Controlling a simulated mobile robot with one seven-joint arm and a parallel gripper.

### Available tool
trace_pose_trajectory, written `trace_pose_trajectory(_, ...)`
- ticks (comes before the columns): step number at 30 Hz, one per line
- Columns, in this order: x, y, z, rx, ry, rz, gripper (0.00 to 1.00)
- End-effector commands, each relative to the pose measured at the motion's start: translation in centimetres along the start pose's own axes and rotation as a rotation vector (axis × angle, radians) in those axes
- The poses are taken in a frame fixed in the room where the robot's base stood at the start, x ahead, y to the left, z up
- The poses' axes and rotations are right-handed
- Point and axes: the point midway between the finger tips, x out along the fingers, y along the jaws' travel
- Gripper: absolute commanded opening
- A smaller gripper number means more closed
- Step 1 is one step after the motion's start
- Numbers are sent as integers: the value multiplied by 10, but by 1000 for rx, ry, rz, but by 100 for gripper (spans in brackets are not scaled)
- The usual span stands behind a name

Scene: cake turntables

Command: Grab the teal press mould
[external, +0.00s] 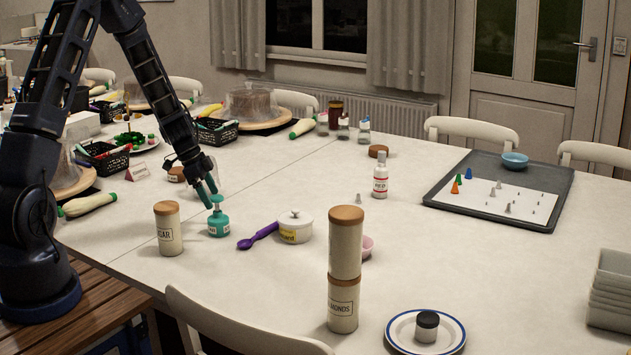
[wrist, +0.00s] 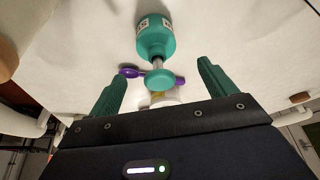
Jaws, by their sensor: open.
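The teal press mould (external: 218,222) stands upright on the white table, with a round knob on a short metal stem and a white label on its body. In the wrist view the press mould (wrist: 155,40) lies ahead of the fingers, its knob between them and its body beyond. My gripper (external: 208,188) is just above the mould in the external view. In the wrist view my gripper (wrist: 160,82) has its two teal fingers spread wide on either side of the knob, with a gap on both sides. It holds nothing.
A sugar canister (external: 168,228) stands close left of the mould. A purple spoon (external: 258,236) and a white lidded pot (external: 294,226) are to its right. Two stacked canisters (external: 344,270) stand nearer the front.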

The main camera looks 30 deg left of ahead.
Motion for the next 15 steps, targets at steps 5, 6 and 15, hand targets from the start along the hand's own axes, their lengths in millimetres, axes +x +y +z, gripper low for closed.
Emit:
trace_pose_trajectory(5, 11, 0, 0, 0, 0, 1, 84)
trace_pose_trajectory(6, 12, 1, 0, 0, 0, 1, 84)
trace_pose_trajectory(15, 46, 4, 3, -1, -1, 3, 84)
